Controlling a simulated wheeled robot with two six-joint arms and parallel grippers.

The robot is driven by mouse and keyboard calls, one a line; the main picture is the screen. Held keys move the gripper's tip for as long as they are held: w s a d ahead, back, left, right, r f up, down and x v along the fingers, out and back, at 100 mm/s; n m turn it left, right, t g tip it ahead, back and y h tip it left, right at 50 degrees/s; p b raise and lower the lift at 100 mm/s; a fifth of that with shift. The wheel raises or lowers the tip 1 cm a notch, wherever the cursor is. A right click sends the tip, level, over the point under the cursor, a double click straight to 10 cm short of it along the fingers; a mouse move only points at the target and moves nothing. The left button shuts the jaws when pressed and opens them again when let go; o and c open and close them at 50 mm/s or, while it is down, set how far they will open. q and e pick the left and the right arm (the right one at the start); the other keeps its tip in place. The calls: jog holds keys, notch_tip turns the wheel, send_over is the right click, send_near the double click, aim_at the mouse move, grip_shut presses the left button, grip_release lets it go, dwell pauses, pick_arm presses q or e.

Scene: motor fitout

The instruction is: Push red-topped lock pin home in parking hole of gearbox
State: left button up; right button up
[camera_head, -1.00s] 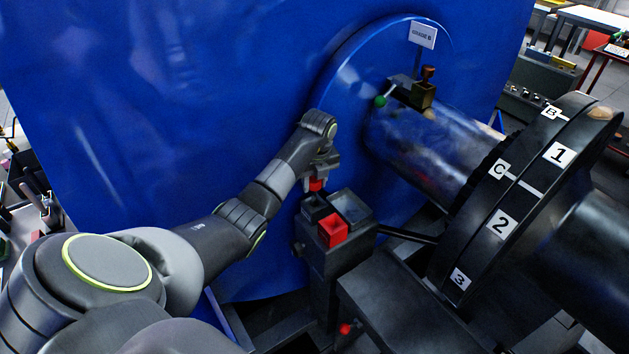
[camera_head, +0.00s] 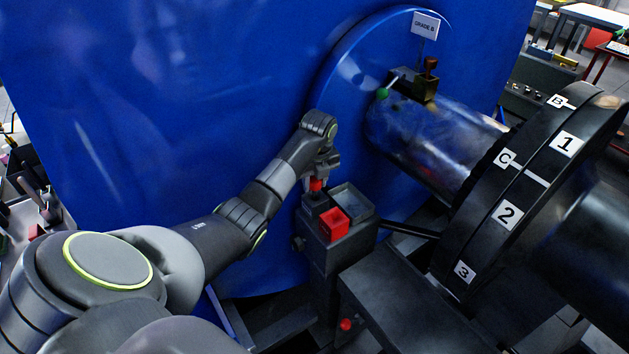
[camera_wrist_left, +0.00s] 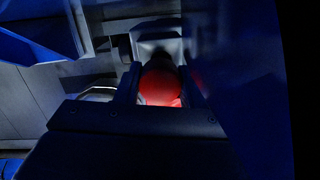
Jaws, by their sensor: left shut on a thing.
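My left gripper (camera_head: 318,177) is shut on the red-topped lock pin (camera_head: 316,185). The pin's red top shows just under the jaws, above a dark box-like fixture (camera_head: 327,258) in front of the blue housing. In the left wrist view the red top (camera_wrist_left: 160,86) sits between the two fingers (camera_wrist_left: 160,92), with a grey recess just beyond it. The pin's lower end is hidden, so I cannot tell how deep it sits or in which hole. My right gripper is not in view.
A red open box (camera_head: 333,224) and a grey tray (camera_head: 352,199) sit on the fixture close to the gripper. The large blue housing (camera_head: 180,120) rises behind the arm. A dark numbered coupling wheel (camera_head: 500,215) and a shaft with a green-knobbed lever (camera_head: 383,94) lie to the right.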

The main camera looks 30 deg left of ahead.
pick_arm(q)
jog(key=o, duration=1.1)
jog(key=shift+f, duration=0.15)
jog(key=shift+o, duration=0.2)
jog(key=shift+d, duration=0.1)
jog(key=shift+w+r, duration=0.1)
jog(key=shift+r, duration=0.4)
jog(key=r, duration=0.5)
jog(key=d+r, duration=0.1)
jog(key=r, duration=0.1)
jog(key=shift+s+r, duration=0.2)
jog(key=shift+r, duration=0.15)
notch_tip(320, 180, up, 7)
jog(key=p, duration=0.7)
send_over(318, 189)
jog(key=shift+s+d+r+p, duration=0.1)
jog(key=shift+s+r+p, duration=0.05)
jog(key=shift+r+p, duration=0.9)
jog(key=shift+f, duration=0.2)
